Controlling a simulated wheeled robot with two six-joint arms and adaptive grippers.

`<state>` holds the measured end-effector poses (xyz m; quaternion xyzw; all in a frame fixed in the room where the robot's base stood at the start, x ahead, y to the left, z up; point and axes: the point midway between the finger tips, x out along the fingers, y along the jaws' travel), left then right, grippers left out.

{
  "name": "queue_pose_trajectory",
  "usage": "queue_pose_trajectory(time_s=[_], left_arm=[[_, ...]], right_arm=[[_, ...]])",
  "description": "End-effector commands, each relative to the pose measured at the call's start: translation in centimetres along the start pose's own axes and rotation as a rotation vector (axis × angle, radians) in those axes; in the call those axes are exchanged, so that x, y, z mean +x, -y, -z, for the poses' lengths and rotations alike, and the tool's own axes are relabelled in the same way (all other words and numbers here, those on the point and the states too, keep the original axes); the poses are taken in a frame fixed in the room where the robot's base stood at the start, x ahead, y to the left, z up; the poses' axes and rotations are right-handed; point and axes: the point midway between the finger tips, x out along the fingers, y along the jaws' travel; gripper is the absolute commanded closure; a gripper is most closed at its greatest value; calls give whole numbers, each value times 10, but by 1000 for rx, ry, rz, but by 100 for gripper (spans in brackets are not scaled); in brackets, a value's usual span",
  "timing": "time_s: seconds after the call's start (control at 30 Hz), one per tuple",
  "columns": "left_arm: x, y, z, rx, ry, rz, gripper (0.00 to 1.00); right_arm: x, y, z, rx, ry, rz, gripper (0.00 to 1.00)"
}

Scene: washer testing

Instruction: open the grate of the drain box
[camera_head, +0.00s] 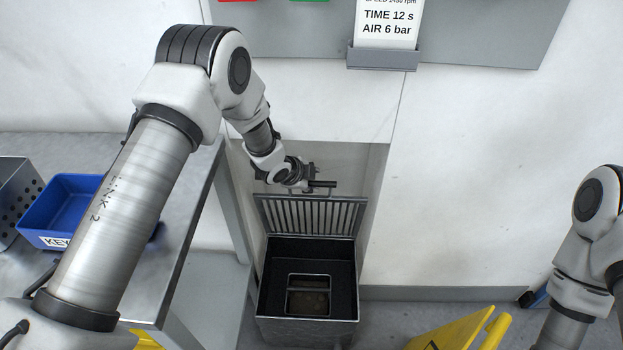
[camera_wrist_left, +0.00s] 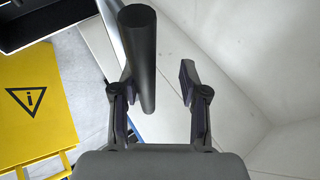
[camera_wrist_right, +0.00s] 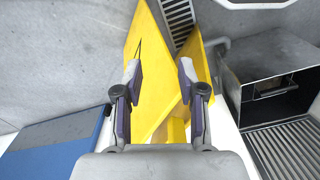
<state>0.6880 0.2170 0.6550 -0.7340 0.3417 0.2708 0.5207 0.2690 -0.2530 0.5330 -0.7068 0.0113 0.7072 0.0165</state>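The drain box (camera_head: 262,307) is a dark metal box on the floor in the head view. Its slatted grate (camera_head: 310,215) stands raised at the back edge, leaving the box open, with a smaller frame inside. A dark handle bar (camera_head: 322,184) shows at the grate's top, beside my left gripper (camera_head: 304,180). In the left wrist view the bar (camera_wrist_left: 139,60) lies along the left finger, apart from the right finger; this gripper (camera_wrist_left: 160,85) is open. My right gripper (camera_wrist_right: 158,80) is open and empty; the drain box (camera_wrist_right: 232,88) shows at right in its view.
A yellow sign (camera_head: 450,330) stands right of the box and shows close beyond my right fingers (camera_wrist_right: 155,95). A metal table (camera_head: 195,195) with a blue bin (camera_head: 45,232) stands at left. A white wall (camera_head: 480,180) is behind.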

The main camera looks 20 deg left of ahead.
Motion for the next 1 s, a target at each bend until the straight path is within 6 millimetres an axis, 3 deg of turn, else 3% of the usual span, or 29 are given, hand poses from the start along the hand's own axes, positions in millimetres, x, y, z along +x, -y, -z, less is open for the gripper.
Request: queue_pose_trajectory(time_s=[0.27, 0.7, 1.0], left_arm=[[-10, 2, 0, -1, 0, 2, 57], [-108, 1, 0, -2, -1, 2, 57], [-120, 0, 0, 0, 0, -1, 57]], right_arm=[[0, 0, 0, 0, 0, 0, 60], [0, 0, 0, 0, 0, 0, 60], [0, 0, 0, 0, 0, 0, 60]])
